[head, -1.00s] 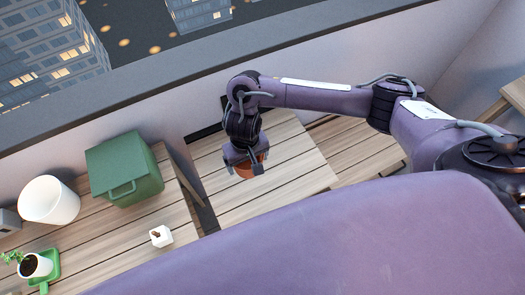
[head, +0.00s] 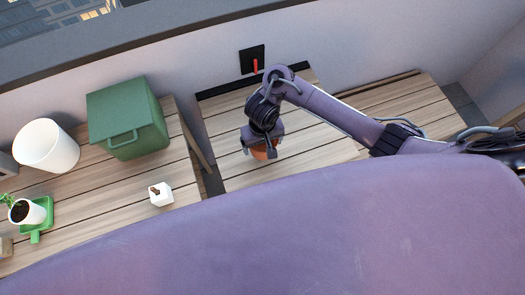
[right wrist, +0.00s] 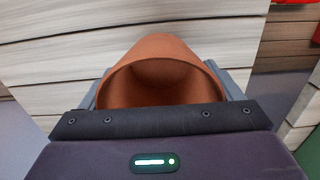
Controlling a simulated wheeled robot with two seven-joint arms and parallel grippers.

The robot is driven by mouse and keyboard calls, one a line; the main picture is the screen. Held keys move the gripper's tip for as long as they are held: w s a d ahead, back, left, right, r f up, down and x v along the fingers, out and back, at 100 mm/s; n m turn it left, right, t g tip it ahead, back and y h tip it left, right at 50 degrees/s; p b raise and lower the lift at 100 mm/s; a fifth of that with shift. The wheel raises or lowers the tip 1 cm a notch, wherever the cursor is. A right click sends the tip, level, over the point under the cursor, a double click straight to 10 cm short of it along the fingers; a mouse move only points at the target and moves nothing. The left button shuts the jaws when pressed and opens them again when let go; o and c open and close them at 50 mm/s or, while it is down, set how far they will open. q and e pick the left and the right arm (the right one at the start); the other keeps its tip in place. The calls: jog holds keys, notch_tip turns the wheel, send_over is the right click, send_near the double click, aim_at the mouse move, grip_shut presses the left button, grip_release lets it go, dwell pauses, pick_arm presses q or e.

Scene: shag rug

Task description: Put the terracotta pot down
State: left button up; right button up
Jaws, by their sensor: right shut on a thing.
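The terracotta pot (head: 262,152) shows in the head view below my right gripper (head: 262,146), over a slatted wooden table (head: 225,125). My right gripper is shut on the pot. In the right wrist view the pot (right wrist: 160,70) lies between the fingers (right wrist: 163,90) with its open mouth partly facing the camera. The pot looks empty inside. I cannot tell whether its base touches the boards. My left gripper is not in view.
A gap separates the two tables. Boards around the held pot are clear.

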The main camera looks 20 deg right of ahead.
aim_at(262, 149)
notch_tip(262, 149, down, 4)
jog(key=b, duration=0.2)
jog(key=shift+f+b, duration=0.15)
jog(key=shift+b, duration=0.2)
jog(key=o, duration=0.9)
jog(key=shift+f, duration=0.1)
jog(key=shift+o, duration=0.2)
jog(key=shift+r, duration=0.35)
notch_tip(262, 149, up, 12)
jog(key=p, duration=1)
jog(key=shift+f, duration=0.15)
